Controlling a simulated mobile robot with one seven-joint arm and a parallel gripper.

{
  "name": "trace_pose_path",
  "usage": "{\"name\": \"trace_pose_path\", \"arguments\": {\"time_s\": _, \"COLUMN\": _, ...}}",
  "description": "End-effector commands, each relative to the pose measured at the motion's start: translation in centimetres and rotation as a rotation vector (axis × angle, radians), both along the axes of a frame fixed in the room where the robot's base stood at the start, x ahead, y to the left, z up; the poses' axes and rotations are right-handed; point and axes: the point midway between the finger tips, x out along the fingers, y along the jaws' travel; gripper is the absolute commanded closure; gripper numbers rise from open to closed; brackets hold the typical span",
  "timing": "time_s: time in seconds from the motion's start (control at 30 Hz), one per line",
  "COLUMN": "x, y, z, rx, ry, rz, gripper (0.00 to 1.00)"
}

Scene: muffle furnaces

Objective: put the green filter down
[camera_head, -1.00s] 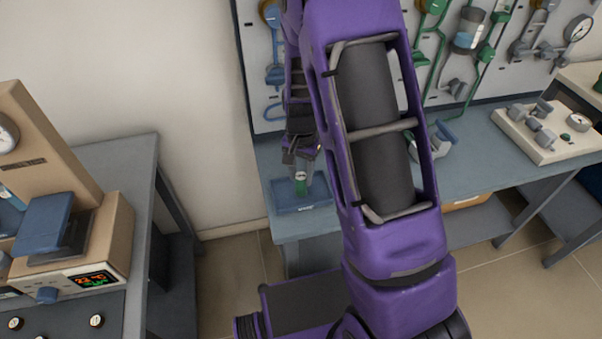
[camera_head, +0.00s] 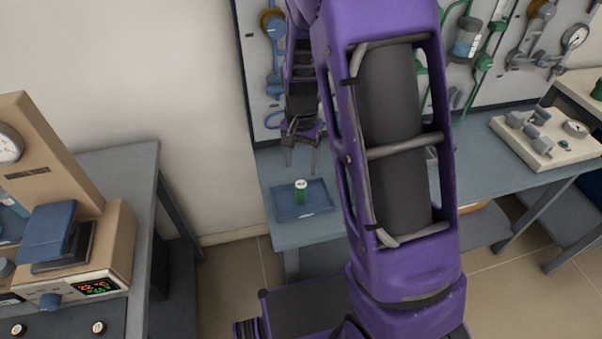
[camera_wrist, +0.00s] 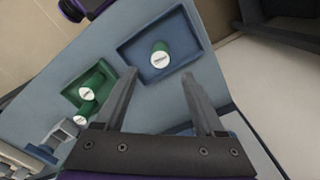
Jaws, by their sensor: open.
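The green filter (camera_head: 301,191) stands upright in the blue tray (camera_head: 319,203) at the left end of the blue-grey bench. Its white top (camera_wrist: 160,59) faces up in the wrist view, inside the blue tray (camera_wrist: 196,47). My gripper (camera_head: 301,170) is open and empty. It is above and behind the filter, apart from it. In the wrist view its two fingers (camera_wrist: 160,74) are spread, with the filter beyond the tips.
A green tray (camera_wrist: 105,76) holds another green filter (camera_wrist: 87,93), with another green piece (camera_wrist: 83,119) beside it. A furnace (camera_head: 85,250) stands on the left table. A pegboard with tubes (camera_head: 480,30) backs the bench.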

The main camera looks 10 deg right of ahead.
Motion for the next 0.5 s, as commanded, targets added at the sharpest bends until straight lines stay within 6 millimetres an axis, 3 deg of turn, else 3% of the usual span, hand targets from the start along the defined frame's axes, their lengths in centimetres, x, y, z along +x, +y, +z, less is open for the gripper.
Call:
{"name": "trace_pose_path", "arguments": {"time_s": 0.03, "x": 0.1, "y": 0.0, "z": 1.3, "rx": 0.001, "ry": -0.004, "rz": 0.001, "gripper": 0.29}}
{"name": "trace_pose_path", "arguments": {"time_s": 0.2, "x": 0.1, "y": 0.0, "z": 3.7, "rx": 0.000, "ry": -0.003, "rz": 0.000, "gripper": 0.29}}
{"name": "trace_pose_path", "arguments": {"time_s": 0.5, "x": 0.0, "y": 0.0, "z": 4.7, "rx": 0.000, "ry": 0.000, "rz": 0.000, "gripper": 0.29}}
